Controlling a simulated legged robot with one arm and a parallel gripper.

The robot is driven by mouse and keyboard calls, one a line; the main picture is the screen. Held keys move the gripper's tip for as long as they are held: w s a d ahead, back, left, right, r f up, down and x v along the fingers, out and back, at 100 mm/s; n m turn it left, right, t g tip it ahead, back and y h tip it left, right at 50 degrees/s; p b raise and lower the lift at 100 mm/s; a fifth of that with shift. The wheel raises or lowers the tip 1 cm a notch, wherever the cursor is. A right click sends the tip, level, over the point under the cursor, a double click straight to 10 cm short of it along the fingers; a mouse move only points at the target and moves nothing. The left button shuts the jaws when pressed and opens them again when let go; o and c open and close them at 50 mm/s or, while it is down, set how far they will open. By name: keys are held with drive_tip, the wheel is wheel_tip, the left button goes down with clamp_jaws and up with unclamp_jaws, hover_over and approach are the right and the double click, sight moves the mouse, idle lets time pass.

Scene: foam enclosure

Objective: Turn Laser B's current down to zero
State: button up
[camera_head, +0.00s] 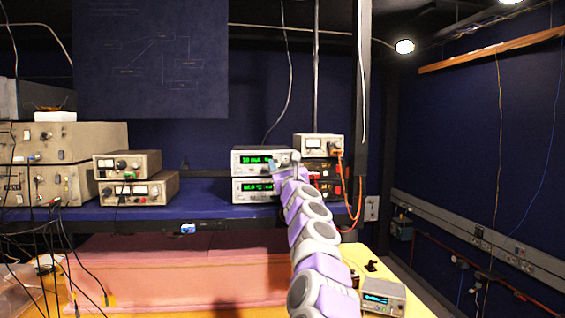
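Two pale instrument boxes with green digital displays are stacked on the blue shelf. The upper box (246,160) shows a reading that looks like 10 mA. The lower box (252,190) also has a lit green reading, too small to read surely. I cannot make out a Laser B label on either. My gripper (283,162) is at the right end of the upper box's front, at the far end of my arm. It hides that part of the panel and any knob there. I cannot tell whether it touches, or whether its fingers are open.
A meter box (318,147) on darker units stands right of the stack, with orange cables hanging down. Grey instruments (130,188) fill the shelf's left. Pink foam (180,270) lies below. A small display box (383,297) sits on the yellow surface. A dark post (363,110) rises at right.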

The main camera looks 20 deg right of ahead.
drive_tip(key=shift+w+d+f, duration=0.2)
drive_tip(key=shift+w+d, duration=0.05)
drive_tip(key=shift+d, duration=0.35)
drive_tip(key=shift+w+d+f, duration=0.2)
drive_tip(key=shift+d, duration=0.35)
drive_tip(key=shift+s+d+r, duration=0.1)
drive_tip(key=shift+s+d, duration=0.05)
drive_tip(key=shift+d, duration=0.3)
drive_tip(key=shift+a+r, duration=0.1)
drive_tip(key=shift+a, duration=0.85)
drive_tip(key=c, duration=0.4)
drive_tip(key=shift+c, duration=1)
drive_tip(key=shift+d, duration=0.25)
clamp_jaws()
